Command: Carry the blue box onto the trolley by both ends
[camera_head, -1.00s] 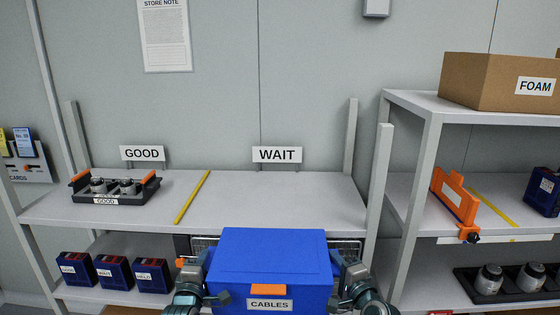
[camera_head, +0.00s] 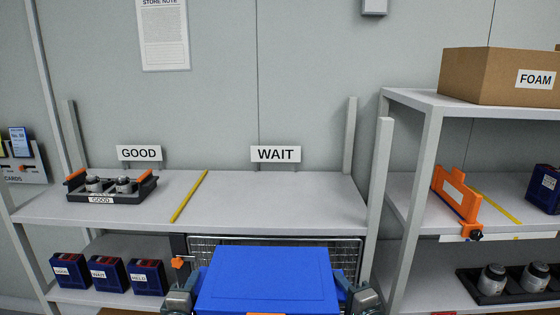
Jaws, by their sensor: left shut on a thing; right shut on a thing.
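The blue box (camera_head: 266,281) is at the bottom middle of the head view, with its lid towards me. An orange latch shows at the bottom edge of the picture; the box's front is cut off. My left gripper (camera_head: 184,297) is shut on the box's left end. My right gripper (camera_head: 358,296) is shut on its right end. The fingertips are partly hidden by the box. A wire mesh frame (camera_head: 330,247), possibly the trolley, stands behind the box, in front of the shelf; its lower part is hidden.
A grey shelf (camera_head: 270,205) with GOOD and WAIT signs stands behind; a black tray (camera_head: 112,196) is on its left part. Several blue bins (camera_head: 105,274) sit on the lower level. A right rack (camera_head: 410,104) holds a FOAM carton (camera_head: 490,78).

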